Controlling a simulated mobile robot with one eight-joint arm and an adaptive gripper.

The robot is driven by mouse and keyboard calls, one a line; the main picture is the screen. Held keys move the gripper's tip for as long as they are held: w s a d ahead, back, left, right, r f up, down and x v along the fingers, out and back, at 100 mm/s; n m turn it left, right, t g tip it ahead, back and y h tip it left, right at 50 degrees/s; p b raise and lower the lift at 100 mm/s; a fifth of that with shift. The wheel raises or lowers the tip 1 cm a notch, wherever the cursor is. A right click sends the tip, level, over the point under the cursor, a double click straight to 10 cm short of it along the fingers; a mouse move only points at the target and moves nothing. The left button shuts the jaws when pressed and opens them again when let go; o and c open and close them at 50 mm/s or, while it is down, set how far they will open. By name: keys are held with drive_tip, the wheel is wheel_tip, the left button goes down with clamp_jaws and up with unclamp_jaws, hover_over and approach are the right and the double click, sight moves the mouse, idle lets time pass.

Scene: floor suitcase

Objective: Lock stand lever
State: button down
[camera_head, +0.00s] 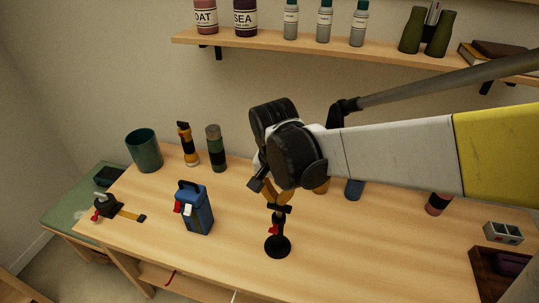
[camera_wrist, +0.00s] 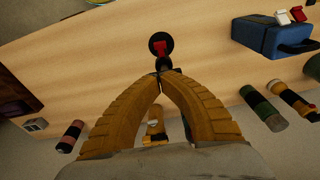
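The stand has a round black base (camera_head: 278,247) on the wooden table, with a short dark post and a small red lever (camera_head: 273,230) on its side. In the wrist view the base (camera_wrist: 152,42) and the red lever (camera_wrist: 160,50) show just beyond my fingertips. My gripper (camera_head: 278,207) points down right above the stand, its black fingertips close to the top of the post. In the wrist view its yellow fingers (camera_wrist: 158,73) meet at the tips. The tips overlap the post in view, so I cannot tell whether they touch it.
A blue case (camera_head: 199,212) with red and white latches stands to the left, beyond it a black and yellow tool (camera_head: 112,208). A green cup (camera_head: 144,151) and bottles stand at the back. A wall shelf (camera_head: 350,50) runs above. The table around the stand is clear.

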sight(275, 232)
wheel_tip(275, 232, down, 11)
drive_tip(key=b, duration=0.4)
drive_tip(key=shift+w+f, duration=0.1)
drive_tip(key=shift+w, duration=0.05)
drive_tip(key=shift+f, duration=0.4)
drive_tip(key=shift+s, duration=0.2)
drive_tip(key=shift+s+a+f+t+h+b, duration=0.1)
drive_tip(key=shift+s+f+t+h+b, duration=0.15)
drive_tip(key=shift+t+b, duration=0.3)
drive_tip(key=shift+s+a+f+t+h+b, duration=0.1)
drive_tip(key=shift+t+h+b, duration=0.25)
drive_tip(key=shift+t, duration=0.3)
drive_tip(key=shift+s+a+f+t+b, duration=0.1)
drive_tip(key=shift+s+f+t+b, duration=0.15)
drive_tip(key=shift+t+b, duration=0.4)
drive_tip(key=shift+f, duration=0.1)
drive_tip(key=shift+s+f+b, duration=0.15)
drive_tip(key=shift+f+b, duration=0.05)
drive_tip(key=shift+b, duration=0.2)
drive_tip(key=shift+r, duration=0.1)
drive_tip(key=shift+r+p, duration=0.65)
drive_tip(key=shift+r, duration=0.1)
